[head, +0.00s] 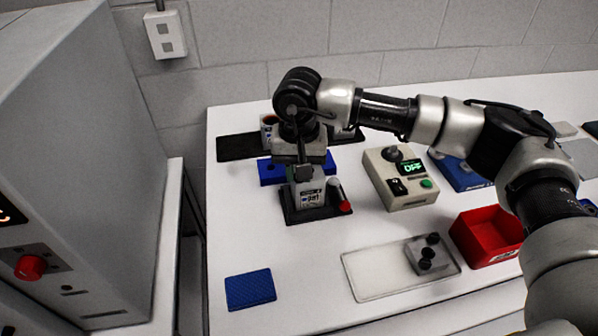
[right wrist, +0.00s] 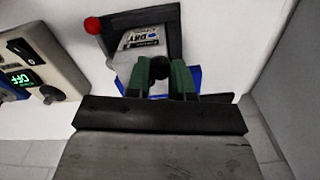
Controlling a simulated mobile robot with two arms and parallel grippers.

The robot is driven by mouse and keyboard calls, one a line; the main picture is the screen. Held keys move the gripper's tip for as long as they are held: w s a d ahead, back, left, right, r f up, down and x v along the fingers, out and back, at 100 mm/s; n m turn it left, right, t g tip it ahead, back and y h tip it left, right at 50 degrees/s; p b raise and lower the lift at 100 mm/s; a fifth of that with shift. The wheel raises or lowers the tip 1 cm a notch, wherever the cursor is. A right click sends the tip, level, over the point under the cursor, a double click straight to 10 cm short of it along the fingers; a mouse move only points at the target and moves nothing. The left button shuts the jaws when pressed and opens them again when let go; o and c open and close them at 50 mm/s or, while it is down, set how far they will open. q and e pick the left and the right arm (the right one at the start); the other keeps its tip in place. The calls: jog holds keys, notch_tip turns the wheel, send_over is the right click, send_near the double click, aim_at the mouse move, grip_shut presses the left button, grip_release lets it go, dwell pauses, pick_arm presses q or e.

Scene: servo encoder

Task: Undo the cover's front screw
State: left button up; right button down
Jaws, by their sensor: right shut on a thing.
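My right gripper (head: 304,172) reaches down over a small grey unit (head: 310,194) with a printed label, standing on a dark base (head: 318,215). In the right wrist view, the unit (right wrist: 141,47) lies beyond the green-padded fingers (right wrist: 160,82). The fingers are shut on a dark round screw head (right wrist: 158,66) at the unit's top edge. The cover's outline and any other screw on it are hidden by the gripper. My left gripper is not in view.
A red-tipped lever (head: 343,205) stands close beside the unit. A control box (head: 398,178) reads OFF. There is a red bin (head: 487,236) and a blue pad (head: 250,290). The front-left table is mostly clear.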

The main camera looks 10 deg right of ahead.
jog(key=c, duration=1)
grip_release()
jog(key=shift+o, duration=0.2)
notch_tip(320, 180, up, 11)
jog(key=b, duration=0.1)
jog(key=shift+b, duration=0.35)
jog(key=shift+f, duration=0.1)
